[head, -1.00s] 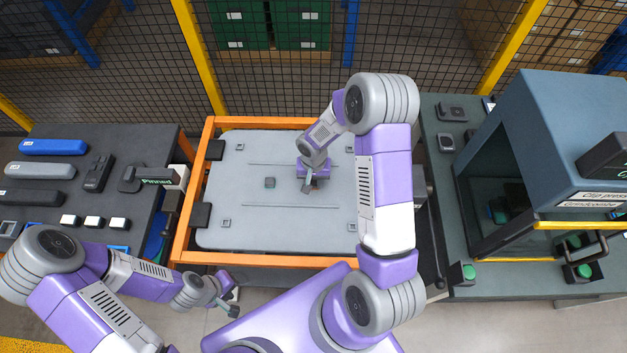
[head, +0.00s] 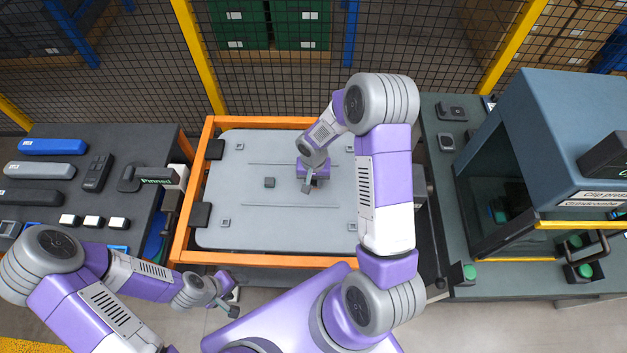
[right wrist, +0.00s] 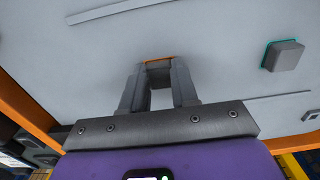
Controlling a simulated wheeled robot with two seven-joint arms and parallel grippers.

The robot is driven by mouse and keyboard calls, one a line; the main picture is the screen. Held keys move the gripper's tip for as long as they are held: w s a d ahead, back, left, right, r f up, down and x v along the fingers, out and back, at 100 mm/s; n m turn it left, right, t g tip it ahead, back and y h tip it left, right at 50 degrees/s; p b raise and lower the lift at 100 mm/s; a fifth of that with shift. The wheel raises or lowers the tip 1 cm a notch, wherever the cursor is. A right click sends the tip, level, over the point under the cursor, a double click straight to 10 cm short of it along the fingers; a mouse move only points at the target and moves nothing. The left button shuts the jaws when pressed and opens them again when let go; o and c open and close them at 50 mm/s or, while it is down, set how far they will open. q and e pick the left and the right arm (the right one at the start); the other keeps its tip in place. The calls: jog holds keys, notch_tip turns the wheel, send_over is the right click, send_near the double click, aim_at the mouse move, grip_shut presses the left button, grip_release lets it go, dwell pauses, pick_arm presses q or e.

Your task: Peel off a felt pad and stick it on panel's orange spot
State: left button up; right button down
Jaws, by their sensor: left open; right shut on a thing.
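The light grey panel (head: 275,225) lies flat in an orange frame. My right gripper (head: 307,188) points down at its middle, right of centre. In the right wrist view my right gripper (right wrist: 159,82) is shut on a small grey felt pad (right wrist: 158,70). A thin strip of the orange spot (right wrist: 160,59) shows just past the pad's far edge; the rest is hidden. The pad is at or very near the panel; contact cannot be told. Another grey pad (right wrist: 283,55) with a green edge sits on the panel, also in the head view (head: 269,183). My left gripper (head: 230,303) is open, in front of the frame.
The orange frame (head: 290,262) surrounds the panel, with black clamps (head: 200,215) on its left side. A dark table (head: 90,205) with tools and small white-topped blocks stands left. A press (head: 560,130) stands on the right bench. A mesh fence is behind.

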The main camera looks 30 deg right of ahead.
jog(key=c, duration=0.8)
grip_release()
notch_tip(320, 180, up, 8)
jog(key=shift+f, duration=0.25)
